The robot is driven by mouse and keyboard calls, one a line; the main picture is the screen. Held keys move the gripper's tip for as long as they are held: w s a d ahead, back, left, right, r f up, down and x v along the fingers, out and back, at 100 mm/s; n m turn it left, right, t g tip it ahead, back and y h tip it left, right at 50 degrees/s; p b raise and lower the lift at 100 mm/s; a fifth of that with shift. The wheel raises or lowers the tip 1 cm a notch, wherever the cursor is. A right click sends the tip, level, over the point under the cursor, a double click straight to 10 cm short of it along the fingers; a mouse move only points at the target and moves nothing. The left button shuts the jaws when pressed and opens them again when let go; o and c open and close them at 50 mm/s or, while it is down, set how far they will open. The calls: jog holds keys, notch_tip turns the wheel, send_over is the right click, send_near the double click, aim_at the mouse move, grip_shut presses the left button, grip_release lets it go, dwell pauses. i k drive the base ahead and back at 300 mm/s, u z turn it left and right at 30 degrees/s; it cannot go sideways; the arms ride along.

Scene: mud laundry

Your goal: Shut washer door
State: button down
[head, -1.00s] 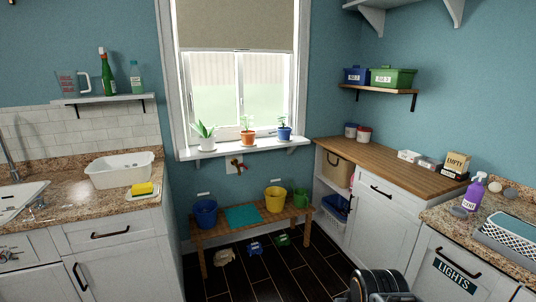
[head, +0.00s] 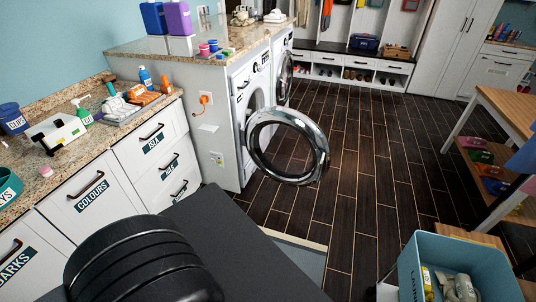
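The washer (head: 242,97) is a white front-loader under a granite counter, in the middle of the head view. Its round door (head: 318,158), a chrome ring with a glass middle, stands wide open and reaches out over the dark floor. The drum opening is partly hidden behind the door. A second front-loading machine (head: 284,75) stands just beyond it, its round door seemingly closed. My gripper is not in this view; only dark parts of my own body show at the bottom.
Drawers (head: 158,156) line the left, close to my body. Dark plank floor (head: 345,110) is open beyond and right of the washer door. A teal laundry bin (head: 450,252) stands at the lower right, and a wooden table (head: 505,112) at the right. Cubbies (head: 340,70) stand at the back.

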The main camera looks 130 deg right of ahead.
aim_at(304, 125)
jog(key=z, duration=4.6)
jog(key=i, duration=1.55)
jog(key=z, duration=0.2)
